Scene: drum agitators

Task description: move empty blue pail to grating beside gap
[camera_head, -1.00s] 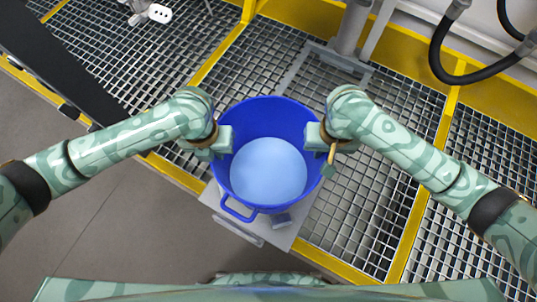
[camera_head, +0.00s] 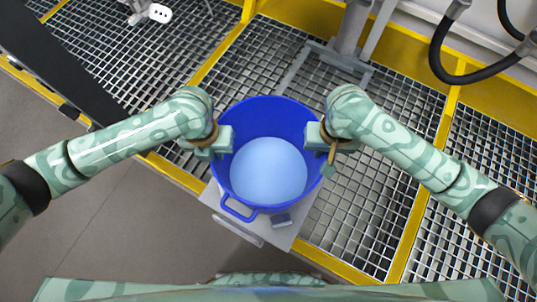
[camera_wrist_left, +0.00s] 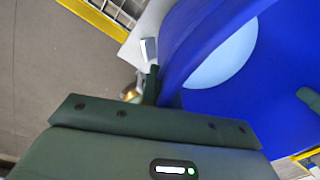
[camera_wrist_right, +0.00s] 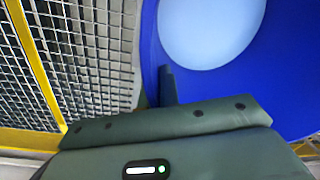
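The blue pail (camera_head: 237,186) is upright between my two arms in the head view, with a light blue round surface inside and a loop handle at its front. It overlaps a grey plate and the grating; whether it rests on them or hangs just above, I cannot tell. My left gripper (camera_head: 222,142) is shut on the pail's left rim; the blue wall also shows in the left wrist view (camera_wrist_left: 205,38). My right gripper (camera_head: 318,138) is shut on the right rim, and the wall shows in the right wrist view (camera_wrist_right: 150,50). No gap in the grating is clearly visible.
Metal grating (camera_head: 350,215) with yellow edge beams spreads around and behind the pail. The grey plate (camera_head: 285,237) lies under its front side. A grey post (camera_head: 352,28) stands behind, a black hose (camera_head: 440,62) at upper right, a dark beam (camera_head: 55,70) at upper left.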

